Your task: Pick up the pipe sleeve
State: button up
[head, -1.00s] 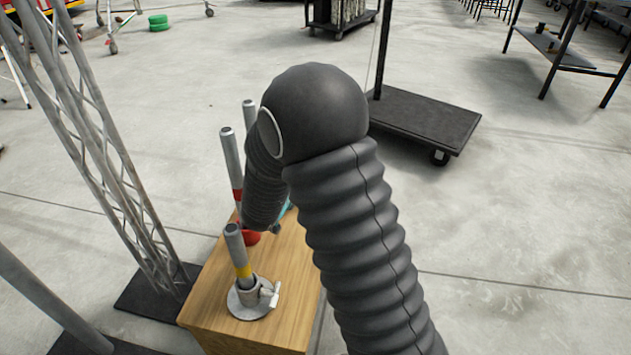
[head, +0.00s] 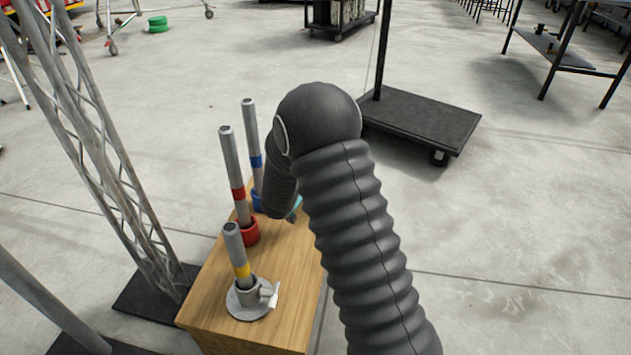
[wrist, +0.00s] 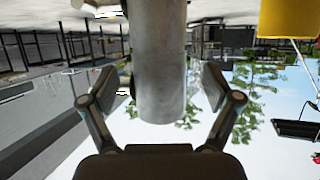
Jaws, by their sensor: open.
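Three grey pipes stand on a wooden box (head: 285,255) in the head view: a yellow-banded pipe (head: 235,245) in a grey round base with a clamp (head: 248,299), a red-banded pipe (head: 231,160) in a red collar (head: 246,234), and a blue-banded pipe (head: 251,130) in a blue collar. I cannot tell which part is the pipe sleeve. In the wrist view my gripper (wrist: 157,88) is open, one finger on each side of a thick grey cylinder (wrist: 160,55). Which pipe or sleeve this is, I cannot tell. In the head view my arm hides most of the gripper.
A lattice truss (head: 100,150) stands left of the box on a black base plate (head: 150,300). A black flat cart (head: 420,122) stands behind to the right. A yellow object (wrist: 288,18) shows at the upper right of the wrist view.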

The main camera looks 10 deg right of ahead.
jog(key=x, duration=0.3)
jog(key=shift+d, duration=0.1)
jog(key=c, duration=1.5)
jog(key=shift+r, duration=0.1)
grip_shut()
jog(key=shift+r, duration=0.1)
